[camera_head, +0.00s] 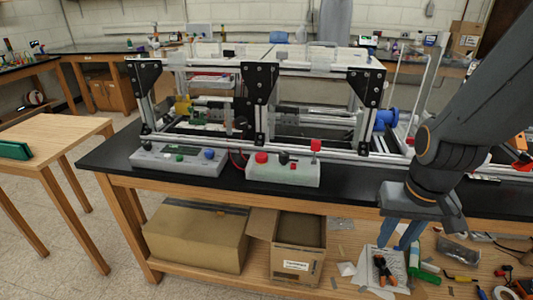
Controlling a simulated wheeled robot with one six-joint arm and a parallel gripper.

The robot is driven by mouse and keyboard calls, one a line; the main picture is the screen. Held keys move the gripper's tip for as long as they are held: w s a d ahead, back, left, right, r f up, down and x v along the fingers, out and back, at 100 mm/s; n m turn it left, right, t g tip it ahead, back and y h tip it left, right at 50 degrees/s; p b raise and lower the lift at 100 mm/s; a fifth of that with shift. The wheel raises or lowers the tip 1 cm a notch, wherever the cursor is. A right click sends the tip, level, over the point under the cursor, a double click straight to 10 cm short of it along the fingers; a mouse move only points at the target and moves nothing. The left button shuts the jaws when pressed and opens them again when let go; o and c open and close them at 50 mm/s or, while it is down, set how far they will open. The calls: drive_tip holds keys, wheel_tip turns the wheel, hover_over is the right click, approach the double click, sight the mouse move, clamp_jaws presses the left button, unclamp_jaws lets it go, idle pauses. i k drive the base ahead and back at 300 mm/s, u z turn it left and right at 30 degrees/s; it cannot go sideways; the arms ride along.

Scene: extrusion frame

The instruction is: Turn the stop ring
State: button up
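I cannot tell for certain which part is the stop ring. A blue round part (386,119) sits at the right end of the extrusion frame (262,105). A yellow part (182,105) shows at its left end. My gripper (400,241) points down at the bench's front edge, right of the control box and apart from it. Its two blue fingers are spread, with nothing seen between them.
A second grey panel (178,158) with a blue knob stands left of the control box. The black bench top (115,152) is bare at its left end. A lower shelf holds cardboard boxes (198,236) and tools, including orange-handled pliers (384,270). A wooden table (60,130) stands left.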

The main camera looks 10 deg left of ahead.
sight(259, 159)
drive_tip(key=z, duration=0.05)
drive_tip(key=k, duration=1.05)
drive_tip(key=u, duration=0.75)
drive_tip(key=i, duration=1.65)
drive_tip(key=z, duration=0.65)
